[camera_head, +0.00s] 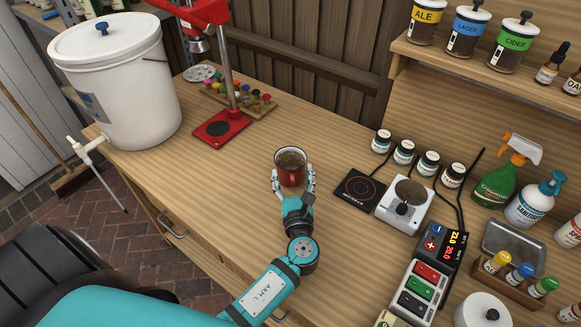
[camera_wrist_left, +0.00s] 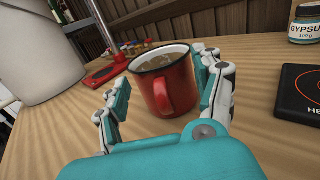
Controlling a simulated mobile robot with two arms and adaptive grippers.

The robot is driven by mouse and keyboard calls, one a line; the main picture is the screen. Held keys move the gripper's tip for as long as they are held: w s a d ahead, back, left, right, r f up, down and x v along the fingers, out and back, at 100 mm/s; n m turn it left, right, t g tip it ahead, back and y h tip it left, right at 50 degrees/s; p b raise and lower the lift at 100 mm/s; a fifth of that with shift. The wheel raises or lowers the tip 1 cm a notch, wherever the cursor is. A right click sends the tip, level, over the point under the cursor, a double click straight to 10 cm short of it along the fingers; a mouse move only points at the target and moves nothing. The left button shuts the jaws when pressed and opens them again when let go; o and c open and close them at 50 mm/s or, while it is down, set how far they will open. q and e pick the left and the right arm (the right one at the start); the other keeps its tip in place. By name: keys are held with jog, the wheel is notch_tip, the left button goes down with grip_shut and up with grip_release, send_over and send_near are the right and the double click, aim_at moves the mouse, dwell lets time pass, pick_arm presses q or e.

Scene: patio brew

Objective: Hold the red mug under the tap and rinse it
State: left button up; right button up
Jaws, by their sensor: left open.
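The red mug (camera_head: 290,171) stands upright on the wooden table, with brownish contents inside. In the left wrist view the mug (camera_wrist_left: 168,88) shows its dark rim and its handle facing me. My left gripper (camera_head: 293,186) is open, with its fingers on either side of the mug; whether they touch it I cannot tell. The white bucket (camera_head: 120,85) with a lid stands at the table's left end, and its white tap (camera_head: 88,150) sticks out over the edge low on its left side. My right gripper is not in view.
A red capping stand (camera_head: 222,128) and a rack of colored caps (camera_head: 238,100) stand behind the mug. A black hot plate (camera_head: 359,187), a white stirrer (camera_head: 405,205) and small jars (camera_head: 404,152) are to the right. The table between bucket and mug is clear.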

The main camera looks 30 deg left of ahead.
pick_arm(q)
grip_shut()
dwell(0.5)
